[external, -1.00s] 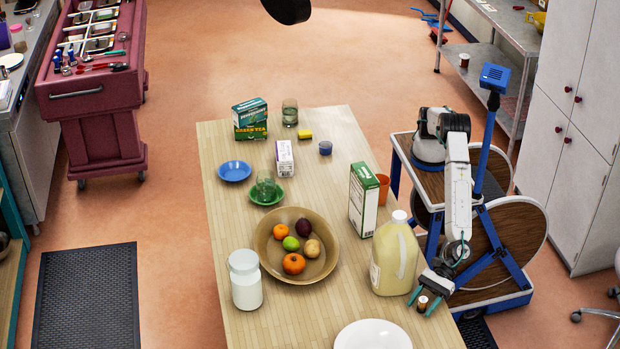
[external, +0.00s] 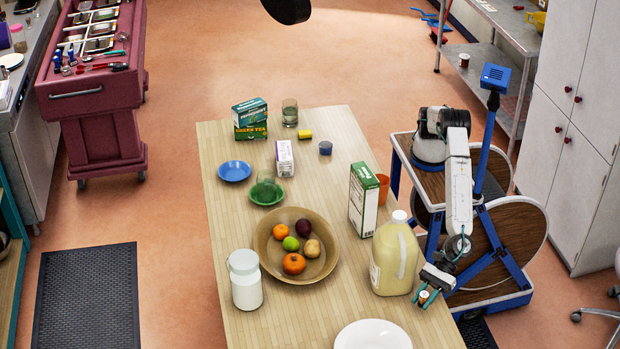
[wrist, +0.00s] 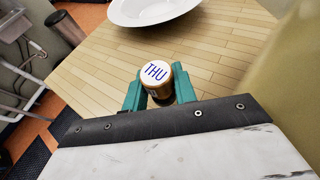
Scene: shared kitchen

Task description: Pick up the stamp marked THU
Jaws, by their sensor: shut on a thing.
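The stamp (wrist: 155,73) is a small round piece with a white top marked THU in blue and a brown rim. In the wrist view it stands between the two teal fingers of my gripper (wrist: 158,92), which are shut on it. In the external view the stamp (external: 424,296) is small, near the table's right edge, with my gripper (external: 428,294) around it. I cannot tell whether the stamp still touches the table.
A large yellowish jug (external: 395,262) stands close to the left of my gripper. A white plate (external: 373,337) lies at the table's near edge. A green-and-white box (external: 362,200) and a fruit bowl (external: 262,250) stand farther back. Bare table (external: 300,318) lies left of the plate.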

